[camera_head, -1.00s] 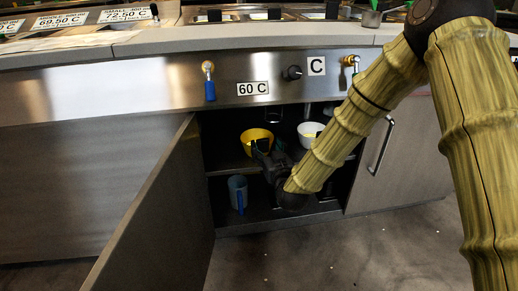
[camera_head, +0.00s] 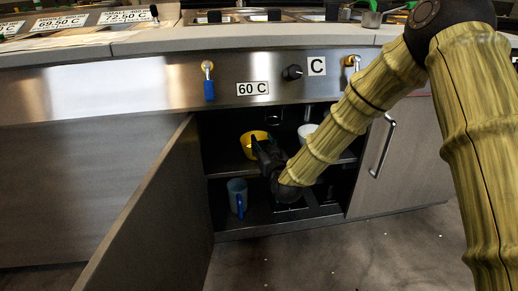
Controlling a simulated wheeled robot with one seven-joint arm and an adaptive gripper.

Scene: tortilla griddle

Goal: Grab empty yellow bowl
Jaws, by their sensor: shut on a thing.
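The yellow bowl (camera_head: 250,144) is on the upper shelf inside the open cabinet, left of centre in the head view. My gripper (camera_head: 258,146) reaches into the cabinet from the right and is shut on the bowl's near right edge. The gripper covers part of the bowl, so its right side and inside are mostly hidden. The bowl looks roughly upright.
A white bowl (camera_head: 307,131) sits to the right on the same shelf, partly behind my arm. A blue-grey mug (camera_head: 238,196) stands on the lower shelf. The open cabinet door (camera_head: 150,215) bounds the left side. The counter front (camera_head: 150,85) lies above.

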